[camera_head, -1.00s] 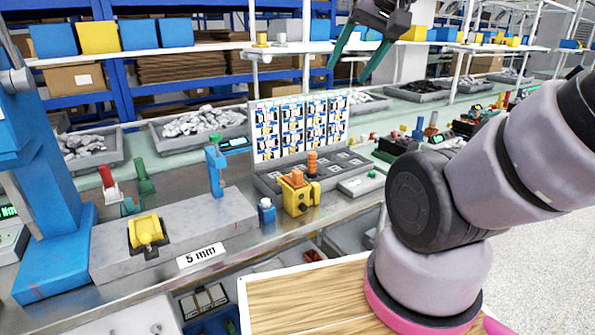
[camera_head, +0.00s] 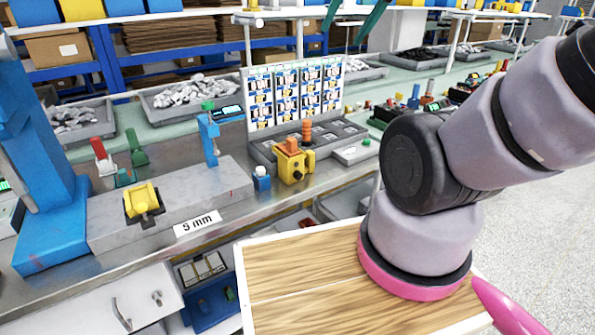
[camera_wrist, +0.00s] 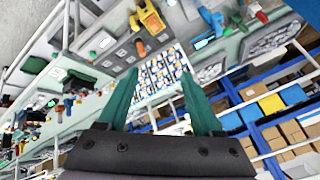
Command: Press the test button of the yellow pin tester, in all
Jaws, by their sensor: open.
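A yellow boxy device (camera_head: 290,166) with an orange block on top and a dark round knob on its front stands on the metal bench, in front of a grey tray. I take it as the pin tester; I cannot tell which part is the test button. It also shows at the top of the wrist view (camera_wrist: 150,18). My gripper (camera_head: 340,34) is high above and behind it at the top edge of the head view, mostly cut off. Its two green fingers are spread and empty in the wrist view (camera_wrist: 158,74).
A small blue bottle (camera_head: 262,179) stands left of the tester. A picture board (camera_head: 295,93) rises behind the tray. A blue press (camera_head: 40,180) stands at the left.

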